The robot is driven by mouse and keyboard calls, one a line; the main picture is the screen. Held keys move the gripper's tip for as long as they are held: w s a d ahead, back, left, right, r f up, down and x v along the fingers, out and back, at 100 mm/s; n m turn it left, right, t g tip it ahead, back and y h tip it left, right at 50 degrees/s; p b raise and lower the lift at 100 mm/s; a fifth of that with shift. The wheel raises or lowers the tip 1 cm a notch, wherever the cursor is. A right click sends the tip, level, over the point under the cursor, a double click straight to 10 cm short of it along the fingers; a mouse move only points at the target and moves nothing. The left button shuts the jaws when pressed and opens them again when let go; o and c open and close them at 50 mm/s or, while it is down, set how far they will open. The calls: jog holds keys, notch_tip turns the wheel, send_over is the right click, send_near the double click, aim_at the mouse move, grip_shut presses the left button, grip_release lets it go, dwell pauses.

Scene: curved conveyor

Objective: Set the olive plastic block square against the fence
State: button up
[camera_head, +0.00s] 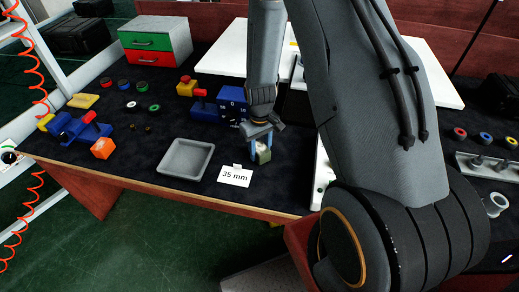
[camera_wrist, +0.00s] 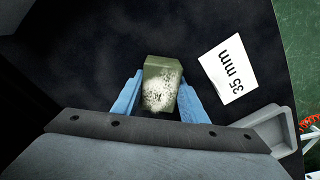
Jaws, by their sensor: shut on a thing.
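The olive plastic block (camera_wrist: 162,69) is between the two blue fingers of my gripper (camera_wrist: 160,97) in the wrist view. The fingers are shut on its sides. Its near face has a whitish speckled patch. In the head view the block (camera_head: 264,156) shows at the tip of my gripper (camera_head: 261,146), over the dark mat near the table's front edge, just right of the 35 mm card. I cannot tell whether it touches the mat. The fence is not clearly identifiable; my arm hides part of the table to the right.
A white card reading 35 mm (camera_head: 235,176) lies left of the block. A grey tray (camera_head: 186,173) is further left. A blue device with a dial (camera_head: 232,104) stands behind. An orange block (camera_head: 102,148) and blue clamp (camera_head: 75,130) are at far left. Dark mat between is clear.

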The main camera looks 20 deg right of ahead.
jog(key=shift+d, duration=0.35)
jog(key=shift+f, duration=0.1)
jog(key=o, duration=1.1)
jog(key=shift+a, duration=0.1)
